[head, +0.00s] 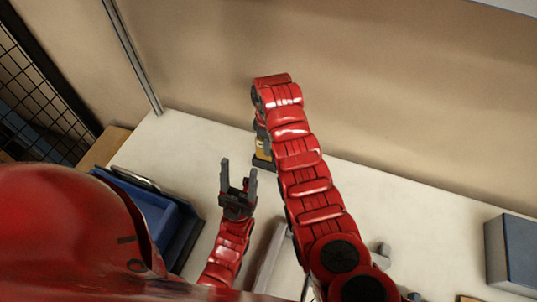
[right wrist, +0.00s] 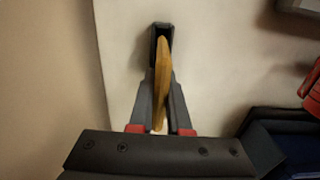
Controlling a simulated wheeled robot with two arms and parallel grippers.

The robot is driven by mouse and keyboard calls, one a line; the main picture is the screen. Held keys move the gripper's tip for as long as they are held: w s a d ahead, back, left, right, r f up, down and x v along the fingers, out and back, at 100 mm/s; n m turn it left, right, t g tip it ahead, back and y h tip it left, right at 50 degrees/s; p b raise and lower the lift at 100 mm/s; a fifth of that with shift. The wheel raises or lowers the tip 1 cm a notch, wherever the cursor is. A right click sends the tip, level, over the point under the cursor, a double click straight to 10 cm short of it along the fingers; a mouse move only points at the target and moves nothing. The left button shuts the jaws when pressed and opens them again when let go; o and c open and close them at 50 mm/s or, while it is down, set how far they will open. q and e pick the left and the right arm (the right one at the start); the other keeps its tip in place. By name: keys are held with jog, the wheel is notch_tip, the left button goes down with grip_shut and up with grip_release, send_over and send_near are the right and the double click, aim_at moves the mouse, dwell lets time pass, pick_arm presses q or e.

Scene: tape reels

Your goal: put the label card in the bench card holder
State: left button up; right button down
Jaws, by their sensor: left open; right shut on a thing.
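The yellow label card (head: 262,149) is between the fingers of my right gripper (right wrist: 161,100), which is shut on it and points down near the back of the bench. In the right wrist view the card (right wrist: 162,65) shows edge-on, as a narrow strip. The dark bench card holder (right wrist: 162,31) lies just beyond the fingers, and the card's far end overlaps its opening. In the head view the holder (head: 263,163) shows right below the card. I cannot tell how deep the card sits in it. My left gripper (head: 238,175) is open and empty, a little in front of the holder.
A blue tray (head: 152,207) stands at the left of the white bench (head: 400,205). A grey box (head: 511,252) stands at the right edge. The wall (head: 400,100) rises close behind the holder. A wire mesh panel (head: 35,85) is at the far left.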

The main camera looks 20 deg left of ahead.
aim_at(269, 160)
jog(key=shift+f+p, duration=0.25)
jog(key=shift+p, duration=0.2)
notch_tip(269, 160, down, 2)
jog(key=shift+f+p, duration=0.15)
jog(key=shift+p, duration=0.55)
jog(key=shift+f, duration=0.35)
jog(key=shift+f, duration=0.2)
jog(key=c, duration=0.9)
grip_release()
jog(key=shift+r, duration=0.15)
